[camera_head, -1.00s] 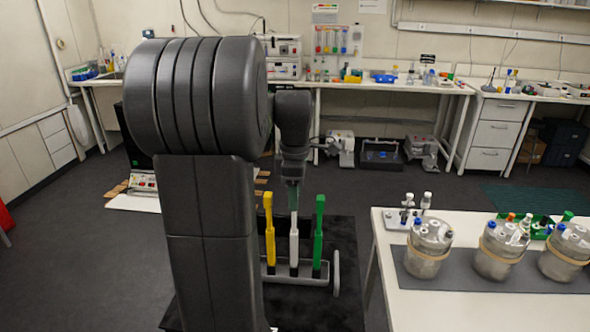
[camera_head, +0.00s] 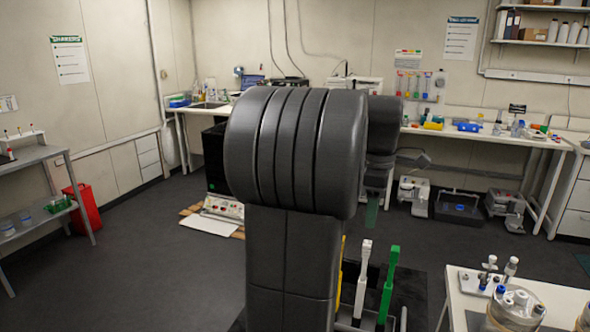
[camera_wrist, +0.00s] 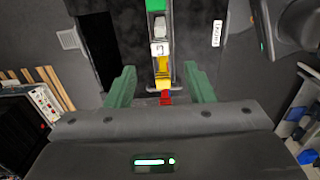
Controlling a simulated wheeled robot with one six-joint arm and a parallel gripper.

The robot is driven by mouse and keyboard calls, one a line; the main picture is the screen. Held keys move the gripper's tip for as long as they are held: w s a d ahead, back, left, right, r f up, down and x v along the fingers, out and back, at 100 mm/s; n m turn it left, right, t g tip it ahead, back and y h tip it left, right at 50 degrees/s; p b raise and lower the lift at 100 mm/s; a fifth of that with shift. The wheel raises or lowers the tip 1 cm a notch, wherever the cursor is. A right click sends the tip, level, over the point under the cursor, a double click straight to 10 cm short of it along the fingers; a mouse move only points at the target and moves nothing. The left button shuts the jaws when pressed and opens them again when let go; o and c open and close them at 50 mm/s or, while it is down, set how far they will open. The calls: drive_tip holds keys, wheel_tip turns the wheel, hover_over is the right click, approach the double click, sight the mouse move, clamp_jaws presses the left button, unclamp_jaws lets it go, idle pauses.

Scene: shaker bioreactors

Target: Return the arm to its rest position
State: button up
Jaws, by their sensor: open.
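My arm stands folded upright in the middle of the head view, its dark column and thick ribbed joint hiding much of the room behind. My gripper (camera_wrist: 160,70) shows in the wrist view as two green fingers spread wide apart, with nothing held between them. The green finger part also shows small in the head view (camera_head: 372,212), just above a row of upright tool handles. The row has a white handle (camera_head: 363,270), a green handle (camera_head: 389,275) and a yellow handle (camera_head: 339,275) mostly hidden by the arm. In the wrist view a red handle (camera_wrist: 166,97) also shows.
A white table (camera_head: 555,297) with bioreactor vessels (camera_head: 517,308) stands at lower right. A bench (camera_head: 470,137) runs along the back wall, with equipment beneath it. A metal shelf (camera_head: 38,155) and red bin (camera_head: 82,207) stand at left.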

sight(367, 255)
wheel_tip(367, 255, down, 13)
drive_tip(key=shift+f+p, duration=0.1)
drive_tip(key=shift+p, duration=0.25)
idle(0.4)
